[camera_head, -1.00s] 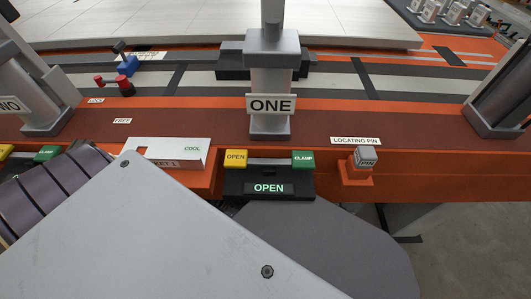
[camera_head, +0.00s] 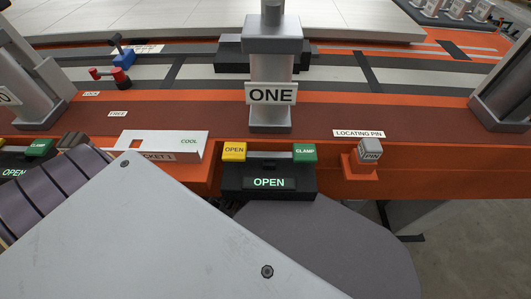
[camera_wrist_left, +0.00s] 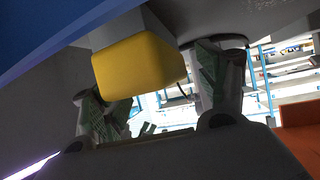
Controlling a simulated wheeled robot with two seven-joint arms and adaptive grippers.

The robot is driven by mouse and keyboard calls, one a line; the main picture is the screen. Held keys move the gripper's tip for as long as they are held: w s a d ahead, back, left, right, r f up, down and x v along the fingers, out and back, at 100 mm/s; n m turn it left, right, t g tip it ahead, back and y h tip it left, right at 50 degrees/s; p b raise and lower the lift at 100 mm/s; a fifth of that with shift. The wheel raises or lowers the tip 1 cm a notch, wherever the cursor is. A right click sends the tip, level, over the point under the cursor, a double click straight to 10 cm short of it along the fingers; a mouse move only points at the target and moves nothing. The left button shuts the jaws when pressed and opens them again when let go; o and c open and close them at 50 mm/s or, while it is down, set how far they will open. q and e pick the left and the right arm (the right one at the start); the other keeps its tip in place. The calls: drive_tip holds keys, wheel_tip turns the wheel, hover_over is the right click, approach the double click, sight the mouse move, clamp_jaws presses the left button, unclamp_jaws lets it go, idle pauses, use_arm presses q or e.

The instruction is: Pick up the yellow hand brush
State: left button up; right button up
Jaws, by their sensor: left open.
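No hand brush can be made out in the head view. In the left wrist view, a yellow block with rounded edges (camera_wrist_left: 137,67) shows up close, left of the middle, against a grey part. I cannot tell whether it is the yellow hand brush. My left gripper (camera_wrist_left: 158,98) shows there with its two fingers and their green patterned pads spread apart. The yellow block lies near the left finger and between the fingers in the picture; no grip on it shows. My left gripper is not visible in the head view, and my right gripper is in neither view.
The orange jig bench (camera_head: 440,184) crosses the head view. Clamp post ONE (camera_head: 270,70) stands mid-bench behind a panel reading OPEN (camera_head: 268,183). A locating pin (camera_head: 369,151) is at the right, a white pocket marker (camera_head: 185,143) at the left. Floor shows at lower right.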

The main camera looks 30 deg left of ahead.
use_arm(q)
drive_tip(key=c, duration=1.3)
drive_tip(key=shift+r, duration=0.2)
